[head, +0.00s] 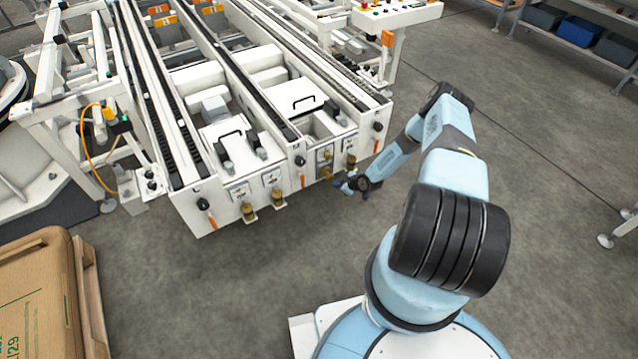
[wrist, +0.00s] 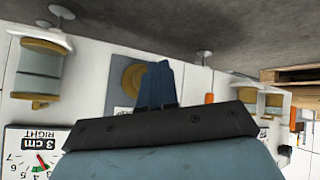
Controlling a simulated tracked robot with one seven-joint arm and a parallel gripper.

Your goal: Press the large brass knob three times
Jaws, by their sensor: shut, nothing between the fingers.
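A round brass knob (wrist: 132,80) on a grey plate shows in the wrist view, partly hidden behind my gripper's fingers. My gripper (wrist: 166,66) is shut and empty, its two blue fingers side by side. The fingertips overlap the knob's right part in the picture; I cannot tell whether they touch it. In the head view my gripper (head: 340,185) is low in front of the machine's right end face. Small brass parts (head: 325,170) show on that face just above and left of it. Which of them is the large knob is too small to tell.
The white conveyor machine (head: 225,205) has more brass-ended fittings (head: 249,212) along its front. In the wrist view a clear brass-ended cylinder (wrist: 38,70) and a dial marked "3 cm RIGHT" (wrist: 38,145) sit left. A cardboard box (head: 35,300) stands at lower left. Floor in front is clear.

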